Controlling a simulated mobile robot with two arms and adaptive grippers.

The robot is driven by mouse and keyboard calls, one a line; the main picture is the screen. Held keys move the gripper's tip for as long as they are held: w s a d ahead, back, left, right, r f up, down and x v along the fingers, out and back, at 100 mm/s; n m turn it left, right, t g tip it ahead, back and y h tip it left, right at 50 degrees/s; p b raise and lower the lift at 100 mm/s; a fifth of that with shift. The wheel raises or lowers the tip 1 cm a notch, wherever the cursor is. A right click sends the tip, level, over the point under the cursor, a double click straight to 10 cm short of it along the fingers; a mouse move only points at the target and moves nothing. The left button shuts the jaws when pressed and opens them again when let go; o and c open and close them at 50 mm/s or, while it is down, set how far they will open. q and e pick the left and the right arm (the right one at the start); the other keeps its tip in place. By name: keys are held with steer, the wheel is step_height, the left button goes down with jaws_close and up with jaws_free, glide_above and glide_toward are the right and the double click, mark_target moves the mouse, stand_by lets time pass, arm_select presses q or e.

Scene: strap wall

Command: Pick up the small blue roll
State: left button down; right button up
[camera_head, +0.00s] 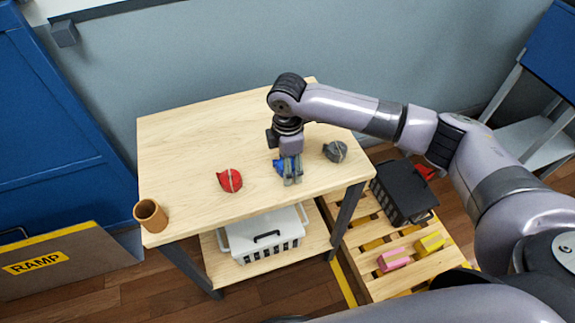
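The small blue roll (279,166) lies on the wooden table top, between a red roll (230,180) and a grey roll (335,151). My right gripper (291,180) points down at it from above and hides much of it. The fingers are at the blue roll's right side in this view. I cannot tell whether they touch it or how far apart they are. My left gripper is not in view.
A brown cup (151,215) stands at the table's front left corner. A white basket (265,238) sits on the lower shelf. A wooden pallet (376,287) at the right holds a black crate (404,194) and pink (394,259) and yellow (430,243) bundles. The table's back left is clear.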

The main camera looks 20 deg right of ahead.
steer(key=shift+c, duration=0.4)
steer(key=c, duration=1.1)
steer(key=shift+o, duration=0.2)
steer(key=shift+r, duration=0.1)
